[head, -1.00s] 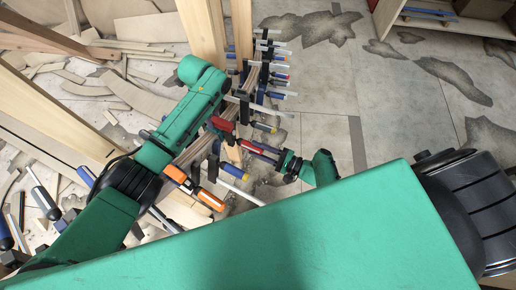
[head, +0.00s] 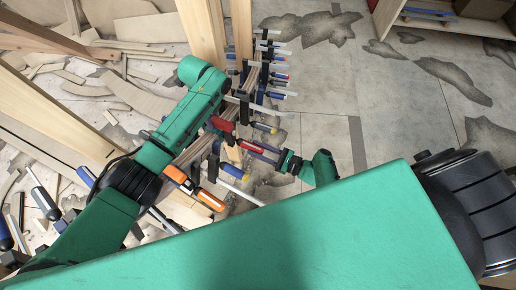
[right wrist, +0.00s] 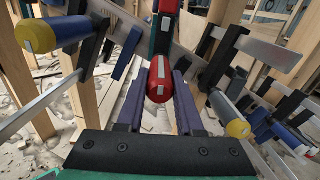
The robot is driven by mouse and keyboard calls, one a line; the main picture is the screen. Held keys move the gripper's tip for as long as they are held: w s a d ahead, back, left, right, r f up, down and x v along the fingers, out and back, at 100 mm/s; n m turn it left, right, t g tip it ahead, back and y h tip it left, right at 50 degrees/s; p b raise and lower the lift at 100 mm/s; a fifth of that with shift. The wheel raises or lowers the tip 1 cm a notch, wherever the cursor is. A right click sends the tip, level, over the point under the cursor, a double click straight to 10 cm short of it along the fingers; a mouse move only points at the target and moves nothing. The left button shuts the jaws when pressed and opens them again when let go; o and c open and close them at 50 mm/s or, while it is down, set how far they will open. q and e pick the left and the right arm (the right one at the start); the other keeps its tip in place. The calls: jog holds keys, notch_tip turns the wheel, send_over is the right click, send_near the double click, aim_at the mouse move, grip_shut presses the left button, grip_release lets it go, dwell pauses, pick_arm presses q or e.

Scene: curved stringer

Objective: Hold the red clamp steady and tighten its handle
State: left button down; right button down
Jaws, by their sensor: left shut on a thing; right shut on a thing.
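The red clamp (head: 221,123) sits on the curved stack of wood strips in the head view, among several other clamps. Its red handle (head: 250,147) points right; its rounded end (right wrist: 159,82) shows in the right wrist view between my right gripper's purple fingers. My right gripper (head: 264,156) comes from the right and is shut on that handle. My left gripper (head: 213,127) is at the clamp's body, shut on the red clamp; its fingers are mostly hidden by my green arm and nearby clamps.
An orange clamp (head: 178,174) is nearer. Wooden posts (head: 205,35) rise behind. Wood offcuts (head: 130,95) litter the left floor. The concrete floor (head: 330,110) at right is clear.

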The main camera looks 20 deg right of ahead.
jog(key=shift+m, duration=0.5)
jog(key=c, duration=0.5)
grip_release()
jog(key=shift+c, duration=0.2)
jog(key=v, duration=1.2)
pick_arm(q)
grip_release()
